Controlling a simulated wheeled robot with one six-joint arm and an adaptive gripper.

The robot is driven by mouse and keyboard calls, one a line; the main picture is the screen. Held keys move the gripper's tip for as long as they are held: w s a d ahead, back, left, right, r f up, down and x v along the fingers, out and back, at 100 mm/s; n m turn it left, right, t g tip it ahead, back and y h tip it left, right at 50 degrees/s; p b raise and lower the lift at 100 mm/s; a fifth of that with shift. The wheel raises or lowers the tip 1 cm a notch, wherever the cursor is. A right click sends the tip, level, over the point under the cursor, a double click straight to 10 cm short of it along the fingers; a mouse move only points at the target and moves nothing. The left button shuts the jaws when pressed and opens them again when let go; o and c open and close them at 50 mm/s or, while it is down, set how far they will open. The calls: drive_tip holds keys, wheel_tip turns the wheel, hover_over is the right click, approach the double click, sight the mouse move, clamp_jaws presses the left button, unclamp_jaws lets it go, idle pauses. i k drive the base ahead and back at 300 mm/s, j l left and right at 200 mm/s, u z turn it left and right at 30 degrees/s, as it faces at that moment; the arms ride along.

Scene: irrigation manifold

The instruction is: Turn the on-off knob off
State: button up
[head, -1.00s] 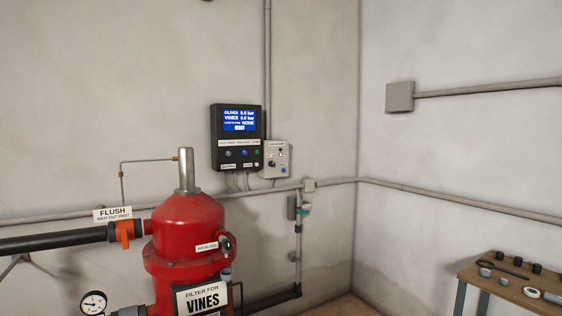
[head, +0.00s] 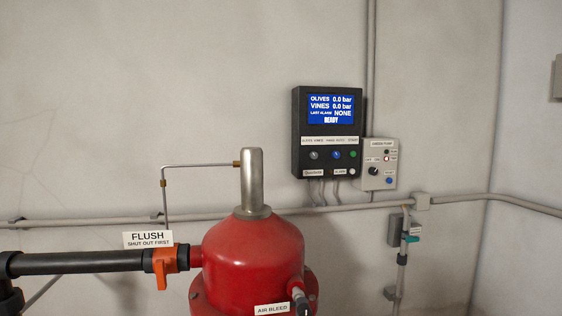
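A small light-grey control box (head: 391,150) is on the back wall, right of the middle. A black knob (head: 373,171) is on its lower left, with tiny lettering above it that seems to read off and on. Which way the knob points is too small to tell. Beside it are a blue button (head: 389,181) and small round lights. A larger black panel (head: 298,135) adjoins the box on its left, with a blue screen (head: 331,109) reading 0.0 bar for olives and vines, and ready. My gripper is not in view.
A red filter tank (head: 250,250) with a metal top stands in front, below and left of the panel. A black pipe (head: 80,262) with an orange valve handle (head: 160,268) joins it from the left. Grey conduit (head: 455,198) runs along the wall.

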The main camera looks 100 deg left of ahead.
sight(372, 170)
drive_tip(key=u, duration=2.2)
drive_tip(key=i+l, duration=0.3)
drive_tip(key=i+l+u, duration=0.1)
drive_tip(key=i+l, duration=0.2)
drive_tip(key=l, duration=0.2)
drive_tip(key=i+l, duration=0.6)
drive_tip(key=l, duration=0.25)
drive_tip(key=i+l+u, duration=0.1)
drive_tip(key=i+l, duration=0.45)
drive_tip(key=l, duration=0.3)
